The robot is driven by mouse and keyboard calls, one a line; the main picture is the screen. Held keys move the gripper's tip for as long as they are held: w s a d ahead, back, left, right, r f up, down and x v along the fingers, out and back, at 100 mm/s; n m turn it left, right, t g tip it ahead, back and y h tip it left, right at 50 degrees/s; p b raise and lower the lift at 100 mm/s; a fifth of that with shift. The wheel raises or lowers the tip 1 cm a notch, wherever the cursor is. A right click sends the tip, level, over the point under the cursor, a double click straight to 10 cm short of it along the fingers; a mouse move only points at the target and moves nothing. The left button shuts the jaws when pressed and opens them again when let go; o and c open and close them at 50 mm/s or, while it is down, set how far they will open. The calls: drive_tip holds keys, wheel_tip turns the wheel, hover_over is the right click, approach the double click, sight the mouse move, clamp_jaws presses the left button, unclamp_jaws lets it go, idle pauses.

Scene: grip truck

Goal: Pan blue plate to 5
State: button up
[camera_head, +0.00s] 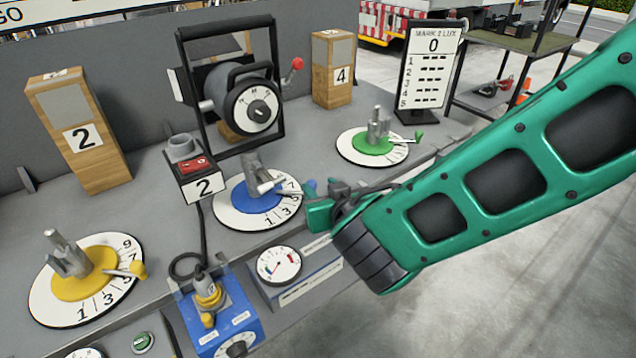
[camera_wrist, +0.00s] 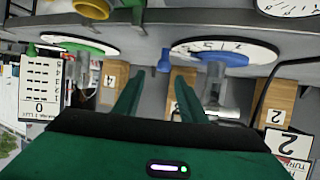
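The blue plate (camera_head: 250,199) sits on a white numbered dial (camera_head: 232,215) in the middle of the grey bench, with a grey metal fixture on top. Its blue-knobbed handle (camera_head: 309,187) sticks out to the right, near the 7; the exact reading is unclear. In the upside-down wrist view, the blue plate (camera_wrist: 228,58) is right of centre and the blue knob (camera_wrist: 163,61) shows between the fingers' lines. My gripper (camera_head: 322,207) is just right of the dial's edge, close to the knob. In the wrist view my gripper (camera_wrist: 158,85) has its fingers apart with nothing between them.
A yellow plate (camera_head: 85,284) is at left and a green plate (camera_head: 372,145) at back right, each with a handle. A blue box (camera_head: 222,320) and gauge (camera_head: 279,265) are in front.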

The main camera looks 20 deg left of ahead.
drive_tip(key=shift+v, duration=1.85)
drive_tip(key=shift+w+d, duration=0.1)
drive_tip(key=w+d+m+h, duration=0.2)
drive_tip(key=w+d+h, duration=0.15)
drive_tip(key=d, duration=0.65)
drive_tip(key=w+d+m+h, duration=0.2)
drive_tip(key=w+d+h, duration=0.15)
drive_tip(key=d, duration=0.55)
drive_tip(key=w+d+m+h, duration=0.2)
drive_tip(key=w+d, duration=0.3)
drive_tip(key=d, duration=0.5)
drive_tip(key=s+d+m+g+h, duration=0.2)
drive_tip(key=s+d, duration=0.1)
drive_tip(key=d, duration=0.6)
drive_tip(key=s+d+m+g+h, duration=0.1)
drive_tip(key=s+d+g, duration=0.1)
drive_tip(key=d, duration=0.7)
drive_tip(key=s+d+m+g, duration=0.4)
drive_tip(key=s+d, duration=0.8)
drive_tip(key=s, duration=0.2)
drive_tip(key=s+r+m+g+y, duration=0.1)
drive_tip(key=s+r+g+y, duration=0.1)
drive_tip(key=s, duration=0.9)
drive_tip(key=shift+s+d+m+y, duration=0.15)
drive_tip(key=shift+d+m+y, duration=0.15)
drive_tip(key=shift+y, duration=0.3)
